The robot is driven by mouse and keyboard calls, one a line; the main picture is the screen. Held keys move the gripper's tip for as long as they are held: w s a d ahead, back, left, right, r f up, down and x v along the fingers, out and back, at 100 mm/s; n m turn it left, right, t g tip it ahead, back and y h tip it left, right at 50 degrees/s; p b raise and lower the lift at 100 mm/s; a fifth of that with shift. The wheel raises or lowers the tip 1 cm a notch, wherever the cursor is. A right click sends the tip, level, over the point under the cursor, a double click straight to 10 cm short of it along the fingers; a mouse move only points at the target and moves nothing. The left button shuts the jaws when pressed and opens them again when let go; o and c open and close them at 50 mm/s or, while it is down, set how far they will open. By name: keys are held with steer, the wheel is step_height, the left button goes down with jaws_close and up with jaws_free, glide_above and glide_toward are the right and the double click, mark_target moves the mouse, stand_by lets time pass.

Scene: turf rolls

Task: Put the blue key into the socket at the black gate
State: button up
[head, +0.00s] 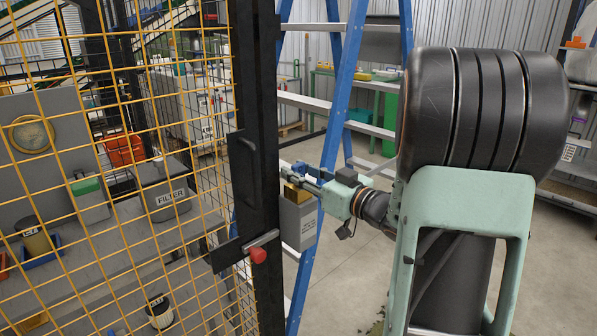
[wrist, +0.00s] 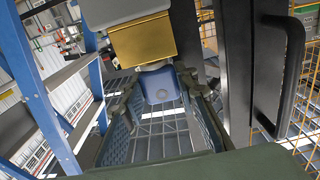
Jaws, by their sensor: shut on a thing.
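The black gate (head: 257,120) stands upright left of centre in the head view, and its dark post (wrist: 225,65) is on the right in the wrist view. A brass block (head: 297,193) on a grey labelled box is beside the post, and it fills the upper middle of the wrist view (wrist: 145,42); I take it for the socket. My gripper (head: 300,174) is beside the post, close to the brass block. In the wrist view my gripper (wrist: 158,100) is shut on the blue key (wrist: 162,86). A pale part lies between key and brass; I cannot tell whether the key is inserted.
A yellow mesh fence (head: 120,150) fills the left, with a bench and a FILTER bin (head: 166,195) behind it. A red knob (head: 258,255) sits low on the gate. A blue ladder (head: 345,80) stands just behind my arm. Floor on the right is open.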

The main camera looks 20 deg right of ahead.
steer(key=shift+f, duration=0.45)
steer(key=o, duration=1.3)
steer(key=shift+c, duration=0.2)
steer(key=v, duration=1.2)
